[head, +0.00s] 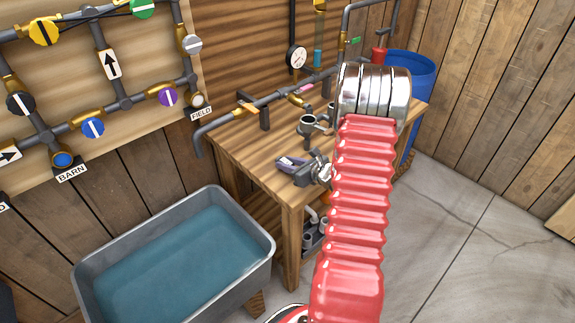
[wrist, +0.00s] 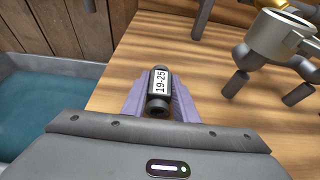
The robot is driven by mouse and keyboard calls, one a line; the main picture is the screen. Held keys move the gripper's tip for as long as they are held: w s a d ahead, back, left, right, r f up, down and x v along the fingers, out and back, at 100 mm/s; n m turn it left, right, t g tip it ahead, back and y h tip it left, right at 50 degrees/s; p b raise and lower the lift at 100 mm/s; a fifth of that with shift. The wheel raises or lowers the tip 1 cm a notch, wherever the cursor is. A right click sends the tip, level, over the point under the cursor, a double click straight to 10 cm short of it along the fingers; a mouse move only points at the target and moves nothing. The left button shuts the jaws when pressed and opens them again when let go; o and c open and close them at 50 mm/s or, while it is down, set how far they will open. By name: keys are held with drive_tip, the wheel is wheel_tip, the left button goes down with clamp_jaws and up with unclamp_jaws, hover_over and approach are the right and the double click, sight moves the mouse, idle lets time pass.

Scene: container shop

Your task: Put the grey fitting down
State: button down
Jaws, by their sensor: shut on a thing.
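The grey fitting (wrist: 160,82) is a short dark cylinder with a white label reading 19-25. It sits between the purple jaws of my gripper (wrist: 159,98) in the wrist view, and they are shut on it. In the head view my gripper (head: 289,163) is over the front left part of the wooden workbench (head: 240,148). The bench top also shows in the wrist view (wrist: 205,65). I cannot tell whether the fitting touches the wood. In the head view the fitting is too small to make out clearly.
A grey cup-like pipe piece (head: 315,125) stands farther back on the bench, and at right in the wrist view (wrist: 272,38). A pipe run with a gauge (head: 296,57) is behind. A water trough (head: 268,240) is left of the bench, a blue barrel (head: 425,75) beyond it.

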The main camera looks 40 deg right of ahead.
sight(287, 163)
drive_tip(key=shift+r, duration=5)
drive_tip(key=shift+a, duration=0.1)
drive_tip(key=shift+w+a+f, duration=0.15)
drive_tip(key=shift+a+f, duration=0.05)
drive_tip(key=shift+a, duration=0.1)
drive_tip(key=a+f+n+g+y, duration=0.2)
drive_tip(key=a+f+n+y, duration=0.1)
drive_tip(key=a, duration=0.9)
drive_tip(key=s+a+f+n+g+y, duration=0.1)
drive_tip(key=a+f+n+y, duration=0.3)
drive_tip(key=a, duration=0.8)
drive_tip(key=a+f+n+g+y, duration=0.2)
drive_tip(key=a+f, duration=0.5)
drive_tip(key=a, duration=0.5)
drive_tip(key=shift+s+n+g+y, duration=0.25)
drive_tip(key=shift+n+g+y, duration=0.05)
drive_tip(key=shift+n+y, duration=0.45)
drive_tip(key=shift+s+f, duration=0.1)
drive_tip(key=shift+s, duration=0.05)
